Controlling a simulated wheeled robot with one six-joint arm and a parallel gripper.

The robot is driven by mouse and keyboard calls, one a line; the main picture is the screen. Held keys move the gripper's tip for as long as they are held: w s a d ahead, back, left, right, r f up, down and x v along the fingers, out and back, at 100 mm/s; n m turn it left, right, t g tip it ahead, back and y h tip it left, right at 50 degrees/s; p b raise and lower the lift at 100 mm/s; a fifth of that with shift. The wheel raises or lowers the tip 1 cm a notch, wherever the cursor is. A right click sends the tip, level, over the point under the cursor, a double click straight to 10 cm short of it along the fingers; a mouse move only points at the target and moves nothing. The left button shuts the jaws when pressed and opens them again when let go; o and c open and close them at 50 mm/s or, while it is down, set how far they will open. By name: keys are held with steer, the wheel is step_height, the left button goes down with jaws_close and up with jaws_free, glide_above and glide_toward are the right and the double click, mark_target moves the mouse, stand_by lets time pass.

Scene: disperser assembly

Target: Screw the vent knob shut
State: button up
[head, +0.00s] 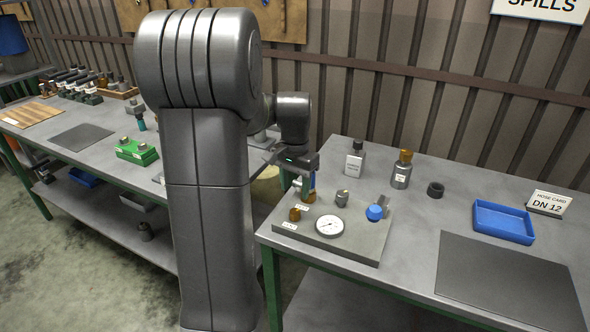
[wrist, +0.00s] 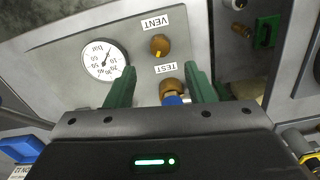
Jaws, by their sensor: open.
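The vent knob (wrist: 160,44) is a small brass knob with a yellow mark, standing on the grey panel (wrist: 190,30) between the VENT label and the TEST label. In the head view the knob (head: 295,214) is near the panel's front left corner. My gripper (wrist: 160,75) is open, its green fingers apart. In the wrist view a brass fitting with a blue lower part (wrist: 172,90) shows between the fingers; contact cannot be told. The vent knob lies just beyond the fingertips, outside the grip. In the head view my gripper (head: 305,190) is above the panel's left side.
A pressure gauge (head: 329,226), a grey fitting (head: 342,197) and a blue knob (head: 375,212) are on the same panel. Two bottles (head: 355,160) stand behind it. A blue tray (head: 502,221) and a dark mat (head: 510,280) lie to the right.

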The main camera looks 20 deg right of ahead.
step_height(320, 180, up, 6)
steer(key=f, duration=0.1)
glide_above(295, 211)
steer(key=shift+r, duration=0.25)
step_height(295, 211, down, 14)
stand_by(0.8)
steer(key=shift+r, duration=0.1)
